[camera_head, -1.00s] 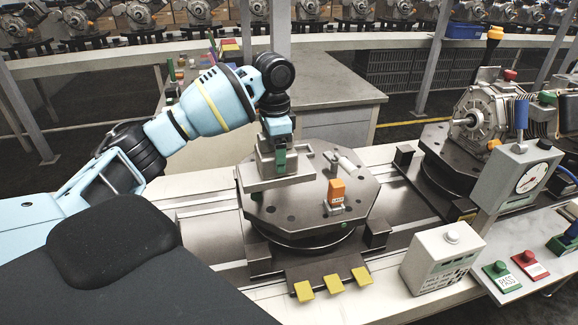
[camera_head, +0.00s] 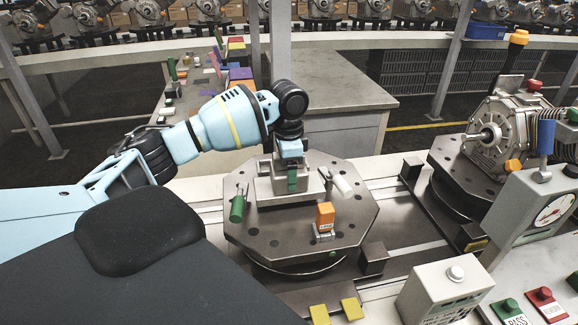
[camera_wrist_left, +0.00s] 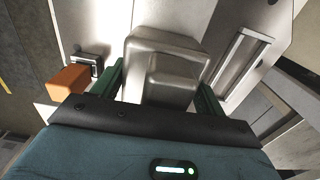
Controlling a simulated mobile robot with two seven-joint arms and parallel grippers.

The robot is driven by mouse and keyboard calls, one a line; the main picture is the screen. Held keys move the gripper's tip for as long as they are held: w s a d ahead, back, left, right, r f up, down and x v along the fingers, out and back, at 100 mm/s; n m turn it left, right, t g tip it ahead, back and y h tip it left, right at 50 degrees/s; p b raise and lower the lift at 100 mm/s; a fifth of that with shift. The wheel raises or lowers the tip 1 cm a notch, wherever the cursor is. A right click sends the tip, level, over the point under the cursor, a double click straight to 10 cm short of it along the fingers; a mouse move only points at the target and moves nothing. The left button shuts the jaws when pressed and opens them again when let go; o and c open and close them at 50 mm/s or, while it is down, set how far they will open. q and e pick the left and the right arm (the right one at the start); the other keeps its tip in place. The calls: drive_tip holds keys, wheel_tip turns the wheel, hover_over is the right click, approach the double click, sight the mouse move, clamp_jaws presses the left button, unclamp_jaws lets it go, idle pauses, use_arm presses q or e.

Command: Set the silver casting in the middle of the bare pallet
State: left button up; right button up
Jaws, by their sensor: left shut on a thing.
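The silver casting (camera_head: 268,188) is a stepped grey block on a wide flat base. It is over the back middle of the dark octagonal pallet (camera_head: 285,238); I cannot tell whether it touches the plate. My left gripper (camera_head: 291,178) is shut on the casting from above. In the left wrist view its green fingers (camera_wrist_left: 162,92) stand on either side of the casting's raised block (camera_wrist_left: 165,48). The pallet carries clamps around its plate: an orange-topped one (camera_head: 325,216) in front, a green-handled one (camera_head: 237,208) at left, a white-handled one (camera_head: 342,184) at right. My right gripper is not in view.
A second pallet (camera_head: 450,165) at right holds a finned motor housing (camera_head: 498,130). A grey button box (camera_head: 445,290) and a dial gauge (camera_head: 553,211) stand at front right. Behind are a grey bench (camera_head: 345,90) and a line of housings on a rail.

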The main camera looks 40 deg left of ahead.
use_arm(q)
drive_tip(key=shift+r, duration=0.15)
drive_tip(key=shift+f, duration=1.1)
drive_tip(key=shift+f, duration=0.55)
idle(0.4)
drive_tip(key=o, duration=1.9)
drive_tip(key=shift+f, duration=0.25)
drive_tip(key=shift+r, duration=4.05)
